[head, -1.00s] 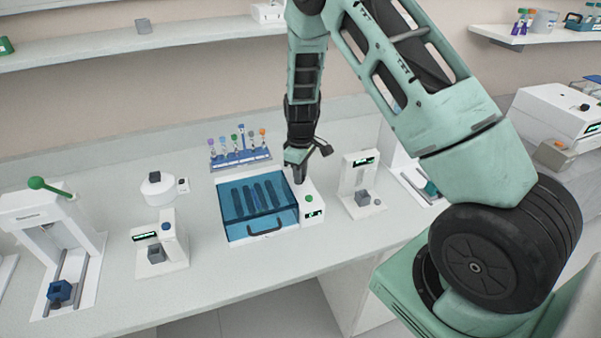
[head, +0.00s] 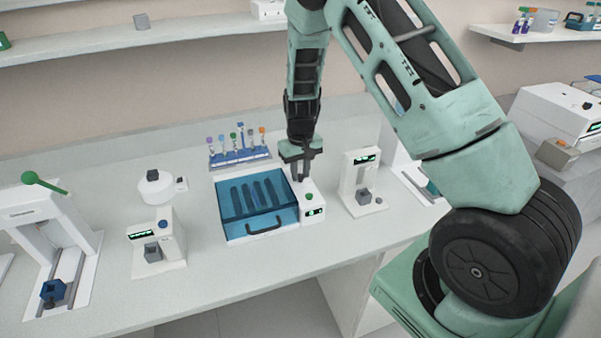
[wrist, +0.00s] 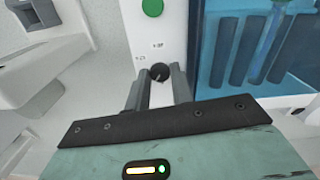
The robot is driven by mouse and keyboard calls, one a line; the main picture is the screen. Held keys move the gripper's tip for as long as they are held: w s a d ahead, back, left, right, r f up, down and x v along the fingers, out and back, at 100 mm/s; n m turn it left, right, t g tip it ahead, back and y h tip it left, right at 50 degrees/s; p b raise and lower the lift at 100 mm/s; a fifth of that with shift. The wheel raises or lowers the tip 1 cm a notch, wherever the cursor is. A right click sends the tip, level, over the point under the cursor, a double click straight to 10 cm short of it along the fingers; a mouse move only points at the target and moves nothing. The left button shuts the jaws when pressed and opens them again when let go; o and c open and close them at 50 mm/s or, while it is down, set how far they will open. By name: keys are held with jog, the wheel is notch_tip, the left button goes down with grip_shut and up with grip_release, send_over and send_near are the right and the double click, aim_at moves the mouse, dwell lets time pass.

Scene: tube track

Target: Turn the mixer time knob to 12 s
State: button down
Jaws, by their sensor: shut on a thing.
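A rack of capped tubes (head: 240,160) stands behind the mixer. A white device with a display (head: 363,178) stands close on the right, another (head: 157,243) on the left. The bench in front of the mixer is a narrow clear strip.

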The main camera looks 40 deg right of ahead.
aim_at(301, 175)
jog(key=m, duration=0.4)
jog(key=shift+w+m, duration=0.1)
jog(key=shift+m, duration=0.2)
jog(key=m, duration=0.3)
jog(key=shift+r+m, duration=0.1)
jog(key=shift+m, duration=0.2)
jog(key=m, duration=0.4)
jog(key=shift+m+p, duration=0.6)
jog(key=shift+m, duration=1.3)
jog(key=c, duration=1.2)
grip_release()
jog(key=shift+c, duration=0.2)
notch_tip(301, 175, up, 17)
jog(key=b, duration=0.3)
jog(key=shift+r, duration=0.2)
